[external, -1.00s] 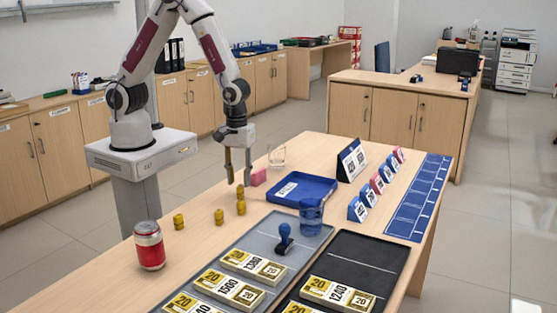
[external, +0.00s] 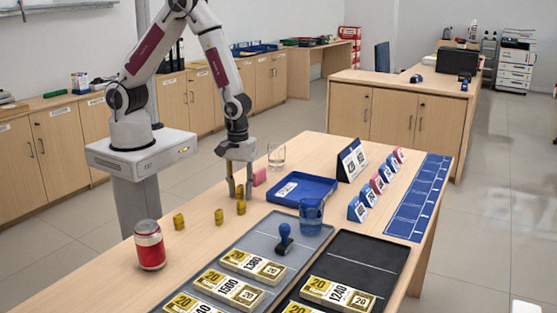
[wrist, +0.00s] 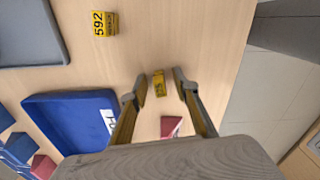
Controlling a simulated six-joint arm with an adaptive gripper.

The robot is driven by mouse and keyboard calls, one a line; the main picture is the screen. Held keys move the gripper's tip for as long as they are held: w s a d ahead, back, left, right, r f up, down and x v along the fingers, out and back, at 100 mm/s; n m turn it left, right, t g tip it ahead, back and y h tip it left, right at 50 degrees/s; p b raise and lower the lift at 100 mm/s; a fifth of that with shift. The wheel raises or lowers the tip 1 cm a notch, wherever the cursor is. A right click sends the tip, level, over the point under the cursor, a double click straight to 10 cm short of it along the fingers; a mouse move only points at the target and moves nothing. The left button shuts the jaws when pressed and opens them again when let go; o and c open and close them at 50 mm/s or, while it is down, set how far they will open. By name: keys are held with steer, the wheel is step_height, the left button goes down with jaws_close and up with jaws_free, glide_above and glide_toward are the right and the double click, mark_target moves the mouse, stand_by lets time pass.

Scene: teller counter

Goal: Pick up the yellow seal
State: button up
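Several small yellow blocks stand on the wooden counter. One yellow block (wrist: 158,83) is between my fingertips in the wrist view, with a gap visible on both sides. It also shows in the external view (external: 239,191). My gripper (wrist: 160,88) is open and low over the counter, one finger on each side of that block; it also shows in the external view (external: 239,188). Another yellow block (wrist: 105,23), marked 592, stands close by. In the external view more yellow blocks stand to the left (external: 219,216) (external: 179,221). Which one is the seal is not clear.
A pink block (wrist: 171,127) is just behind my gripper. A blue tray (external: 327,181) lies to the right, with a clear glass (external: 276,156) behind. A red can (external: 149,246), a blue stamp (external: 284,240) and a blue cup (external: 311,217) stand nearer the camera.

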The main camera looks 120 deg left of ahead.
mark_target(240, 186)
steer(key=c, duration=0.8)
steer(key=shift+c, duration=0.2)
steer(key=shift+r, duration=0.1)
steer(key=shift+r, duration=4.9)
